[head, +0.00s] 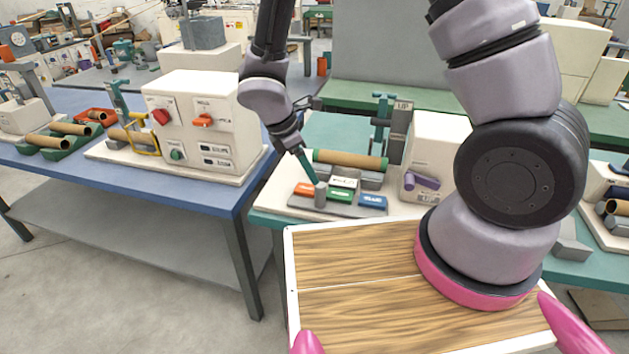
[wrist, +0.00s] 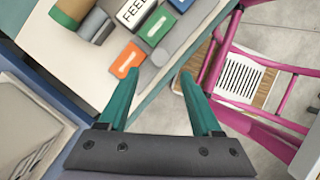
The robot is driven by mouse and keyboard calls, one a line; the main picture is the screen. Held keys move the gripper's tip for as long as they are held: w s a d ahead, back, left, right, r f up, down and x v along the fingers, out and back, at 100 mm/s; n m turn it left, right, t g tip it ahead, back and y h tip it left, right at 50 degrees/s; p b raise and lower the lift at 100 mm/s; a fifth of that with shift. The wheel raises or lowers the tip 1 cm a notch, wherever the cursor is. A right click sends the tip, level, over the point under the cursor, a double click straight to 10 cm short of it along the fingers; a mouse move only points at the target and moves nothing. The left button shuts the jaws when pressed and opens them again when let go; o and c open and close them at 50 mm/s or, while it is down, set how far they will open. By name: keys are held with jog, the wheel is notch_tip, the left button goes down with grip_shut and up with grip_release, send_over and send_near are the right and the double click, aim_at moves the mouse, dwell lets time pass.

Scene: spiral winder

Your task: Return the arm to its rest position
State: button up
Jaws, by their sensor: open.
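My gripper (head: 306,168) hangs over the front edge of a winder station on the teal table, with my arm reaching forward from the top of the head view. Its teal fingers (wrist: 158,74) stand apart in the wrist view, with nothing between them. In that view the fingertips appear near the station's front edge, by an orange block (wrist: 127,59) and a green block (wrist: 157,24). In the head view the orange block (head: 304,189), green block (head: 340,195) and blue block (head: 373,201) sit in a row. Whether a finger touches the station cannot be told.
A brown tube (head: 350,159) lies behind the blocks. A white control box (head: 203,125) stands on the blue table (head: 215,194) to the left. My wooden-topped base is below, close to the teal table's edge. Grey floor (head: 150,300) is open at lower left.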

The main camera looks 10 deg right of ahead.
jog(key=shift+v, duration=0.95)
jog(key=w+d+r+m+y, duration=0.1)
jog(key=d+r+m, duration=0.3)
jog(key=r, duration=0.3)
jog(key=d+r+m+t+y, duration=0.1)
jog(key=d+r+m, duration=0.3)
jog(key=r+m, duration=0.15)
jog(key=w+d+r+m+y, duration=0.1)
jog(key=d+r+m, duration=0.25)
jog(key=r, duration=0.45)
jog(key=s+d+r+m+t+y, duration=0.1)
jog(key=s+d+r+m+t, duration=0.1)
jog(key=r+m, duration=0.4)
jog(key=s+d+r+m+t+y, duration=0.2)
jog(key=s+d+r+m+t, duration=0.1)
jog(key=s+d+r+m, duration=0.2)
notch_tip(320, 180, up, 3)
jog(key=shift+s+d+f+m, duration=0.3)
jog(key=shift+s+m, duration=0.2)
jog(key=shift+s, duration=0.5)
